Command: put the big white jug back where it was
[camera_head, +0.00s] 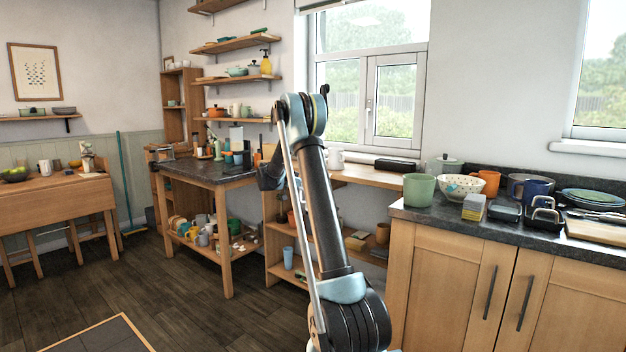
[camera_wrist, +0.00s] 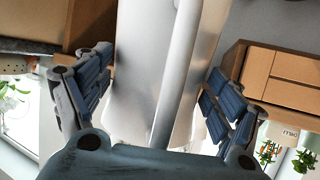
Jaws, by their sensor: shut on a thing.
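In the wrist view, a big white jug (camera_wrist: 138,75) stands between the blue-padded fingers of my gripper (camera_wrist: 157,95). The fingers are shut on it, one on each side. A long white bar, which looks like its handle, runs down the middle of the picture toward my palm. The jug's ends run out of the picture or behind my palm. In the head view, my raised arm hides most of my gripper and what it holds. A white vessel (camera_head: 335,158) shows just right of my arm at the wooden shelf; I cannot tell whether it is the held jug.
The wooden shelf unit (camera_head: 372,176) under the window carries a black box (camera_head: 396,165). Right of it, a dark counter (camera_head: 421,214) holds a green pot (camera_head: 419,190), a patterned bowl (camera_head: 461,188) and other dishes. A dark-topped table (camera_head: 197,173) stands left. Open floor lies in front.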

